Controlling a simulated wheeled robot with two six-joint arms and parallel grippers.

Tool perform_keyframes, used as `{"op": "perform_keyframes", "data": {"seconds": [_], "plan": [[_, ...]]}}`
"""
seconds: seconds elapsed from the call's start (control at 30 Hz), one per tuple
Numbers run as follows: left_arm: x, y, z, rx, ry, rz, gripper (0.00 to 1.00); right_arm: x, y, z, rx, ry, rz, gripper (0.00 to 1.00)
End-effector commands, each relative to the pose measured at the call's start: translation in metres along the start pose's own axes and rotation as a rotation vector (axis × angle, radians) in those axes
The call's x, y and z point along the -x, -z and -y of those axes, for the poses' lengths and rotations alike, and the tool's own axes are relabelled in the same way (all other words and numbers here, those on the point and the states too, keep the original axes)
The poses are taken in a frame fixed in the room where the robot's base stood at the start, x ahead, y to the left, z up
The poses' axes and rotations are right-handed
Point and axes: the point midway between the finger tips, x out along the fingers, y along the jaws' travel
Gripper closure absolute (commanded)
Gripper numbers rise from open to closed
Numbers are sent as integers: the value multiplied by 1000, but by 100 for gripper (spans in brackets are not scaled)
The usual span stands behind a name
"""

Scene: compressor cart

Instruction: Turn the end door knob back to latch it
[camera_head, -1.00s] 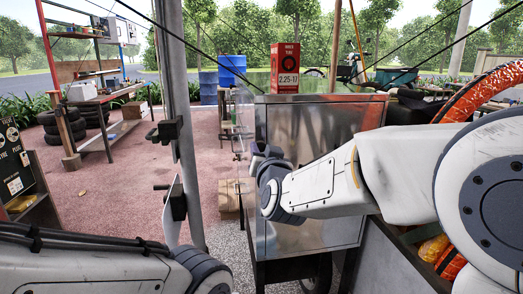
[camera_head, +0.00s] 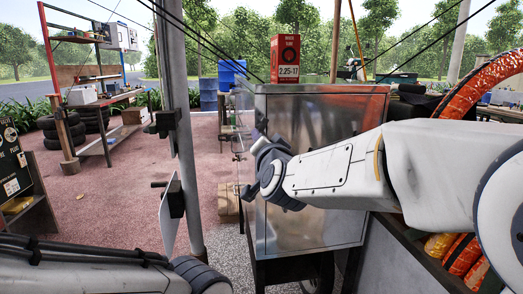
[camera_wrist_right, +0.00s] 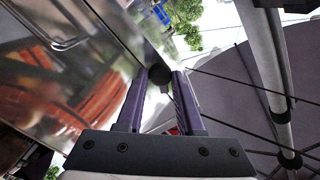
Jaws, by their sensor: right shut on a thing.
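The metal box of the cart (camera_head: 320,115) stands in the middle of the head view, its shiny front face toward me. My right gripper (camera_head: 250,178) is at the box's left edge, where the end door is; my own wrist hides most of the contact there. In the right wrist view, a round dark knob (camera_wrist_right: 159,75) sits between the fingertips of the right gripper (camera_wrist_right: 163,84), which is shut on it. A shiny metal panel (camera_wrist_right: 60,90) with a bar handle (camera_wrist_right: 72,38) lies beside the fingers. My left forearm is at the lower left; its gripper is out of frame.
A grey post (camera_head: 186,150) with black brackets and a white plate (camera_head: 169,215) stands left of the box. A red carton (camera_head: 285,58) sits on the box. An orange coiled hose (camera_head: 480,85) is at the right. The reddish floor at left is open.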

Motion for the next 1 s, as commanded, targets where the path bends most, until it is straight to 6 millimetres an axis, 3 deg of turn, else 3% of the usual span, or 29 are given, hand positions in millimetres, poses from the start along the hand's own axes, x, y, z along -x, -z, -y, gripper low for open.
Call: {"op": "perform_keyframes", "data": {"seconds": [0.03,0.4,1.0], "plan": [[-10,0,1,0,0,0,50,0,-3,-3,-47,2,-1,100],[-41,-2,3,0,0,0,50,0,-3,-3,-398,1,0,100],[-78,-4,6,0,0,0,50,0,-2,-2,-921,0,1,100]]}}
